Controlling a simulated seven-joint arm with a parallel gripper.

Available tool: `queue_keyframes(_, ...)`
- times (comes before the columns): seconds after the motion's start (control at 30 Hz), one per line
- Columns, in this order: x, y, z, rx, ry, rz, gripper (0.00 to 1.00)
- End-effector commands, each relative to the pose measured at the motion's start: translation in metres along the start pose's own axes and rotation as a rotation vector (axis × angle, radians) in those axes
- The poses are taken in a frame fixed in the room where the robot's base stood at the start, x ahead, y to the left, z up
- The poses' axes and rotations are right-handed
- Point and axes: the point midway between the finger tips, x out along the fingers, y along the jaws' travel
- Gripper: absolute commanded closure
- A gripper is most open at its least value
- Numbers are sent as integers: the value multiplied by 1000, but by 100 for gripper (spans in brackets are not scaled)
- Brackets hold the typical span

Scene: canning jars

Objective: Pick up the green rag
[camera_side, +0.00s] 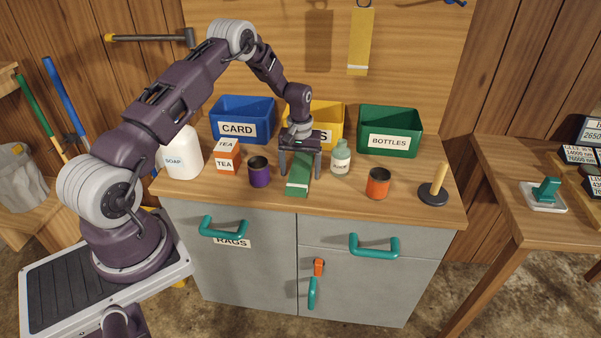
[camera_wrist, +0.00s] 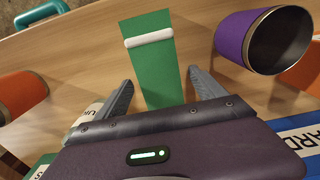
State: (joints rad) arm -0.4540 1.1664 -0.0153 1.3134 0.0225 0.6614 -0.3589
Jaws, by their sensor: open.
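The green rag (camera_side: 298,184) lies on the wooden top of the grey cabinet, near its front middle. In the wrist view the rag (camera_wrist: 155,68) is a flat green strip with a white band across it. My gripper (camera_side: 298,172) is above the rag's back part, pointing down. In the wrist view my gripper (camera_wrist: 160,85) is open, with one finger on each side of the rag and a gap to each. The rag's back end is hidden behind my gripper.
A purple cup (camera_side: 259,174) stands left of the rag. A white bottle (camera_side: 340,158) and an orange can (camera_side: 377,184) stand to the right. Behind are a blue bin (camera_side: 241,116), a yellow bin (camera_side: 328,112) and a green bin (camera_side: 390,130).

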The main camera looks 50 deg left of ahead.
Motion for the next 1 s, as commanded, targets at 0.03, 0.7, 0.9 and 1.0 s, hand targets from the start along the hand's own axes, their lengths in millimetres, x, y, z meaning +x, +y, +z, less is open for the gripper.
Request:
queue_keyframes(0.03,0,0,0,0,0,0,20)
queue_keyframes(0.7,-7,0,0,1,1,0,92)
queue_keyframes(0.9,-44,0,-1,1,4,1,92)
queue_keyframes(1.0,-69,1,-1,1,4,1,92)
